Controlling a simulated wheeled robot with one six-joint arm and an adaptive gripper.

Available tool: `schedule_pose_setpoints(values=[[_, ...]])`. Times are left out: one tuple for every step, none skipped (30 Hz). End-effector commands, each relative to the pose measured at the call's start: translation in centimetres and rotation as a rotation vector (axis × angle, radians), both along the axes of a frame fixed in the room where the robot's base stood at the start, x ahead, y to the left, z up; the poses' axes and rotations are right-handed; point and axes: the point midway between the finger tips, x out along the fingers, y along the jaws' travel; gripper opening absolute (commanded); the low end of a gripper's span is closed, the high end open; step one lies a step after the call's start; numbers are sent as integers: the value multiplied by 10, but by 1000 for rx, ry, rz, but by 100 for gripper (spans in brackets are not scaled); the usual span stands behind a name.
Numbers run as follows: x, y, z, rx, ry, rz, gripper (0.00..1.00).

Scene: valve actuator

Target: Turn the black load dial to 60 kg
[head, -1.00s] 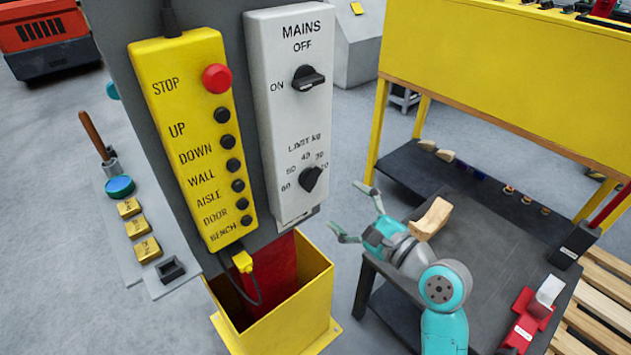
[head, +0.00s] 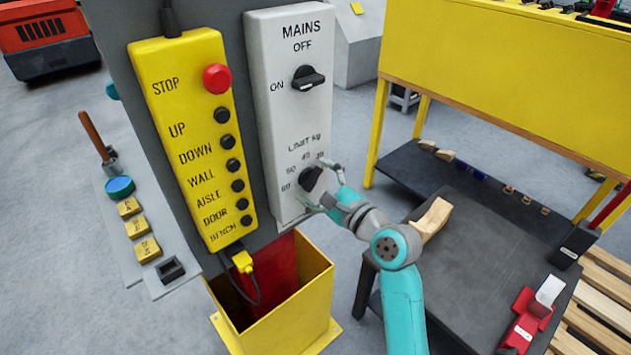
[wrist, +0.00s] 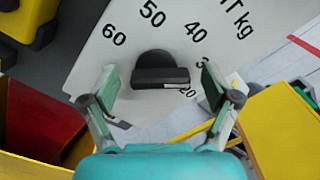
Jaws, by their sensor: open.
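The black load dial (head: 311,178) sits low on the white panel, under the "LIMIT kg" label. In the wrist view the dial (wrist: 160,72) shows a raised bar lying nearly level, with a pale mark toward its right end, on the side of the 20. The 60, 50 and 40 show around it; the 30 is partly hidden by a finger. My gripper (head: 319,183) is open at the panel, one finger on each side of the dial. In the wrist view both fingers stand apart from the bar, with gaps.
The mains switch (head: 306,80) is above the dial on the white panel (head: 290,120). A yellow button pendant (head: 185,90) with a red stop button hangs to the left. A yellow bin (head: 290,305) stands below. A dark table (head: 490,250) is at right.

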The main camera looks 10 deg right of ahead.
Motion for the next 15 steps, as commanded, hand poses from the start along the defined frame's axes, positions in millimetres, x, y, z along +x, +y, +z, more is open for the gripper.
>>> schedule_pose_setpoints(values=[[0,0,0,0,0,0,88],[0,0,0,0,0,0,80],[0,0,0,0,0,0,70],[0,0,0,0,0,0,62],[0,0,0,0,0,0,55],[0,0,0,0,0,0,45],[0,0,0,0,0,0,38],[0,0,0,0,0,0,30],[0,0,0,0,0,0,28],[0,0,0,0,0,0,28],[0,0,0,0,0,0,28],[0,0,0,-1,-1,0,28],[0,0,0,-2,-2,0,28],[0,0,0,-4,-3,0,28],[0,0,0,-9,-5,1,28]])
